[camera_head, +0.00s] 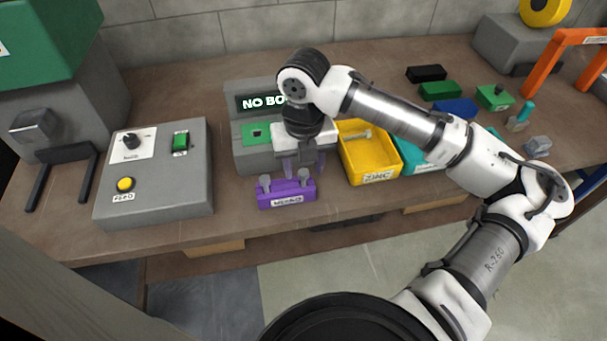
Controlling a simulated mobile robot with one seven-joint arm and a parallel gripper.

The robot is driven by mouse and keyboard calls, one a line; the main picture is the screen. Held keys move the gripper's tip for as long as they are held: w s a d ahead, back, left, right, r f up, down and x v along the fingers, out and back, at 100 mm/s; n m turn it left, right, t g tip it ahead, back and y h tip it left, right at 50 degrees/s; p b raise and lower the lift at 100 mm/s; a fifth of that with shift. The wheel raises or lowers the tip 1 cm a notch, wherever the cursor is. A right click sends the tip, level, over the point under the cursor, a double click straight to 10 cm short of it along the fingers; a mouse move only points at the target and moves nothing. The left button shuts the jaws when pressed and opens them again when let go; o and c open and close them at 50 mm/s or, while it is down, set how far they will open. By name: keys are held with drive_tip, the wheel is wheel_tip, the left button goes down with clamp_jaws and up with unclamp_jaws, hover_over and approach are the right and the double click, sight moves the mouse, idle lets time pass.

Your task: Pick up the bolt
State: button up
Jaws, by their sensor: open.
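A purple block (287,194) with a white label stands near the table's front edge. Another grey bolt-like piece (359,136) lies in the yellow bin (379,160), whose label reads "ZINC". My gripper (304,172) points down just behind the purple block, with its fingers apart and nothing visible between them. Its right finger is close to the right bolt; I cannot tell whether they touch.
A grey machine (252,160) with a partly hidden "NO BO" display stands behind my gripper. A grey control box (160,190) with a knob, green switch and yellow button is at left. A teal bin (416,162) and coloured blocks lie right. My arm crosses the right side.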

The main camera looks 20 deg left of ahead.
sight(303, 172)
drive_tip(key=shift+f, duration=0.5)
drive_tip(key=shift+c, duration=0.2)
clamp_jaws()
drive_tip(key=shift+r, duration=0.15)
wheel_tip(303, 172, up, 20)
drive_tip(key=b, duration=0.1)
drive_tip(key=shift+p, duration=0.4)
